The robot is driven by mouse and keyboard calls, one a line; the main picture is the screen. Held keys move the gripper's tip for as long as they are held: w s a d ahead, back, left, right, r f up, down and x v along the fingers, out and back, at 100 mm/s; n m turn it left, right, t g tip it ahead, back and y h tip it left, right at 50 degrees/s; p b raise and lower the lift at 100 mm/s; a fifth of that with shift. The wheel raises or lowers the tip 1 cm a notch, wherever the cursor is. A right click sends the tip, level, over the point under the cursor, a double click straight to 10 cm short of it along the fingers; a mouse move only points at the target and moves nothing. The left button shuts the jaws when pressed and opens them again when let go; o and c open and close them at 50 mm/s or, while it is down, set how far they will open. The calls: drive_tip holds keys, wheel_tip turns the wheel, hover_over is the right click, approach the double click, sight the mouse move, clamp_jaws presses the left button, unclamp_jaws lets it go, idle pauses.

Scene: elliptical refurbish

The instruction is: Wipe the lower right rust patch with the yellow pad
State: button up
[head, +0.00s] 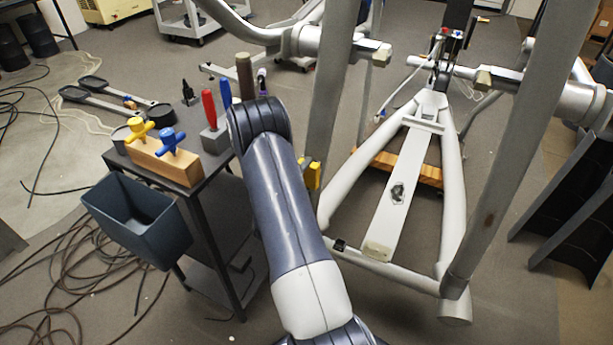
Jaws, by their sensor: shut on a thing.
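The yellow pad (314,176) shows just right of my arm, beside the left upright of the elliptical machine (331,110). My gripper (305,165) is shut on the pad and mostly hidden behind my arm. Whether the pad touches the upright cannot be told. A faint brownish rust patch (488,221) shows low on the right upright, well to the right of the pad. A dark mark (397,192) lies on the pale centre rail; I cannot tell whether it is rust.
A dark cart (216,172) on the left carries a wooden block (164,163) with yellow and blue handled tools, plus other upright tools. A grey bin (136,220) hangs on its front. Cables (75,290) lie on the floor. Open floor shows right of the machine.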

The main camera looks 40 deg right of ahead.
wheel_tip(320, 180, down, 8)
drive_tip(key=b, duration=0.5)
drive_tip(key=shift+w+a+r+b, duration=0.15)
drive_tip(key=shift+w+b, duration=0.2)
drive_tip(key=shift+v, duration=3)
drive_tip(key=v, duration=0.3)
